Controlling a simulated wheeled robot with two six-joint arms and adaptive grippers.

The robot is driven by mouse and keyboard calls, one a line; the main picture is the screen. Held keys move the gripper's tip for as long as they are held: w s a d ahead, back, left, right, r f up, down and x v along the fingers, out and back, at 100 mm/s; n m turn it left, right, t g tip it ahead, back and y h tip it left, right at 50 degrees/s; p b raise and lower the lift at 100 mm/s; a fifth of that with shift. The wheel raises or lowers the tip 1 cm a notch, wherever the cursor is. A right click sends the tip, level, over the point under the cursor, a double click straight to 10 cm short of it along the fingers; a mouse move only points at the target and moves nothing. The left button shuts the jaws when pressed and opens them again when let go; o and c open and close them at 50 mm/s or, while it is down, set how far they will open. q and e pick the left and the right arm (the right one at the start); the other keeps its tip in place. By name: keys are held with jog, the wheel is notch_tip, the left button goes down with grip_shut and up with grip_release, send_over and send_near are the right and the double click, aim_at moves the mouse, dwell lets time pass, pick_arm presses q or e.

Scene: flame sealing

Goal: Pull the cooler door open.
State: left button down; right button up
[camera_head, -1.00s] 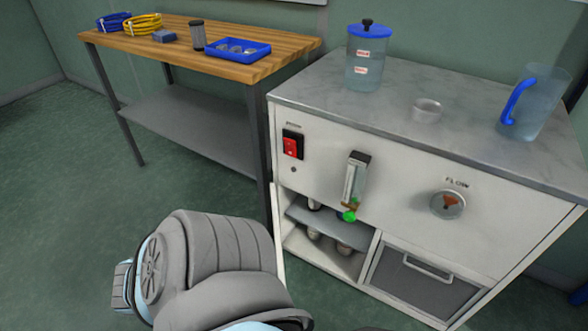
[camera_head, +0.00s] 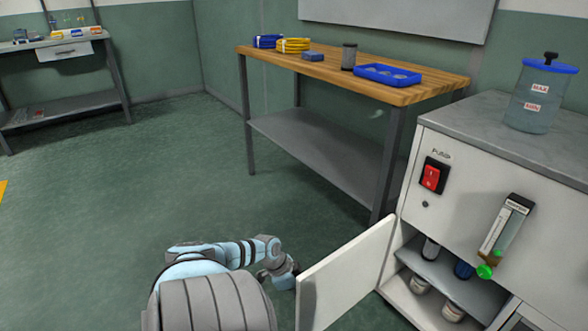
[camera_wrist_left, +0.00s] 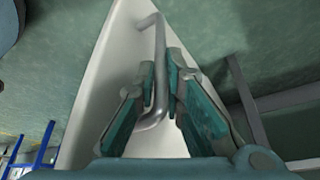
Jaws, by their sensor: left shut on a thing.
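The cooler door (camera_head: 345,275) is a white panel standing open, swung out to the left from the white cabinet (camera_head: 450,215). In the left wrist view the door (camera_wrist_left: 112,70) fills the middle, with a grey metal bar handle (camera_wrist_left: 160,50) on it. My left gripper (camera_wrist_left: 160,75) has its teal-padded fingers on either side of the handle and is shut on it. In the head view my left arm (camera_head: 225,255) reaches down beside the door, and its gripper is mostly hidden behind the door. My right gripper is not in view.
The opening shows a shelf (camera_head: 465,270) with several small containers. The cabinet front has a red switch (camera_head: 431,178) and a flow tube (camera_head: 505,225). A wooden table (camera_head: 400,95) stands behind the door. Green floor (camera_head: 130,200) is clear at left.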

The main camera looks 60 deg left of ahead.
pick_arm(q)
jog(key=shift+s+a, duration=0.1)
jog(key=shift+a, duration=0.05)
jog(key=c, duration=1.7)
grip_release()
jog(key=shift+f, duration=0.1)
jog(key=shift+a+r, duration=0.15)
jog(key=shift+r, duration=0.1)
jog(key=v, duration=0.7)
